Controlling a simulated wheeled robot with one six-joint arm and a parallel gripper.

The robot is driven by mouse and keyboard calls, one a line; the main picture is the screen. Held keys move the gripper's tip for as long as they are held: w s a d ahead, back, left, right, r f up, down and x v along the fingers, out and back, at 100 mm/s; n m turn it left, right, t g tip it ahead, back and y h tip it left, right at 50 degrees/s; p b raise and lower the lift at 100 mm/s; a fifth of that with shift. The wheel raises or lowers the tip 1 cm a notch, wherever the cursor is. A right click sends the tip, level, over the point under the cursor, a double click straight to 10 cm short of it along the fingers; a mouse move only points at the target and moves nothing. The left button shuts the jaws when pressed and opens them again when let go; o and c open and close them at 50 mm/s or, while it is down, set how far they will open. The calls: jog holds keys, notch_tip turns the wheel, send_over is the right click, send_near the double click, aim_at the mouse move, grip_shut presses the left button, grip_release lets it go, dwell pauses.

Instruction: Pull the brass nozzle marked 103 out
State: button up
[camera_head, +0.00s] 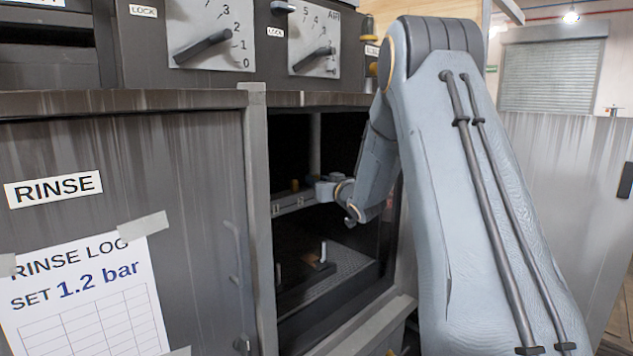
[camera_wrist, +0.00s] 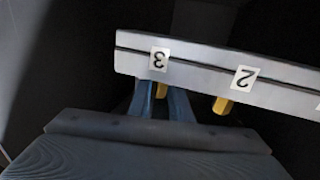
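A grey bar (camera_wrist: 205,68) crosses the wrist view, with upside-down labels 3 and 2. A brass nozzle (camera_wrist: 162,91) projects from the bar by label 3, and a second brass nozzle (camera_wrist: 223,105) by label 2. No label reading 103 is legible. My gripper (camera_wrist: 162,98) has its two blue fingers apart, one on each side of the nozzle by label 3. Contact cannot be made out. In the head view my gripper (camera_head: 318,188) is inside the dark open compartment, at the bar (camera_head: 292,203), where a small brass piece (camera_head: 294,185) shows.
The compartment has a side post (camera_head: 258,220) at left and a mesh tray (camera_head: 340,275) below with a small upright handle. A closed door (camera_head: 130,190) labelled RINSE stands left, with a taped rinse log sheet (camera_head: 85,300). Dials (camera_head: 205,45) sit above the opening.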

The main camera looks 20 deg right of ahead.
grip_shut()
jog(key=shift+r+p, duration=0.4)
jog(key=shift+r, duration=0.35)
jog(key=shift+r+p, duration=1.05)
jog(key=shift+r, duration=0.85)
